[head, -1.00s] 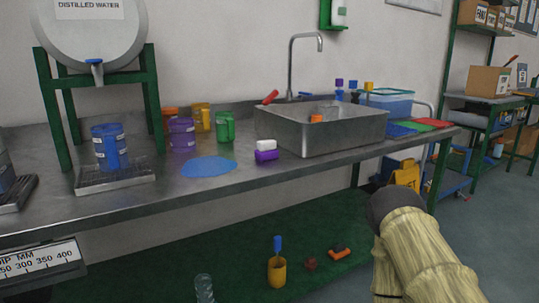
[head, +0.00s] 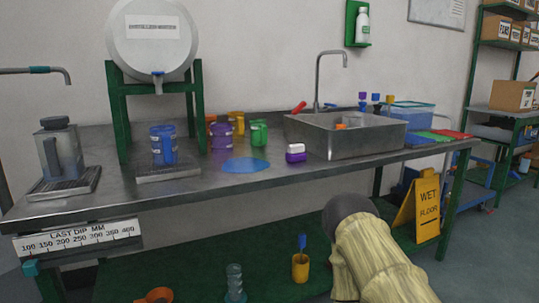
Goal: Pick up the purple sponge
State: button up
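The purple sponge (head: 295,157) sits near the front edge of the steel bench, just left of the sink. A white block (head: 294,148) rests on top of it and covers its upper face. Part of my arm, in a tan ribbed sleeve with a dark rounded end, shows at the lower right, in front of and below the bench. My gripper's fingers do not show.
The steel bench (head: 110,187) carries a blue puddle (head: 246,165), several coloured mugs, a blue container (head: 163,144) on a drip tray and the sink (head: 340,137). A yellow wet floor sign (head: 427,205) stands right of my arm. A green lower shelf (head: 200,262) holds small items.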

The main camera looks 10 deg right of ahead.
aim_at(295, 153)
jog(key=i, duration=0.9)
jog(key=z, duration=0.1)
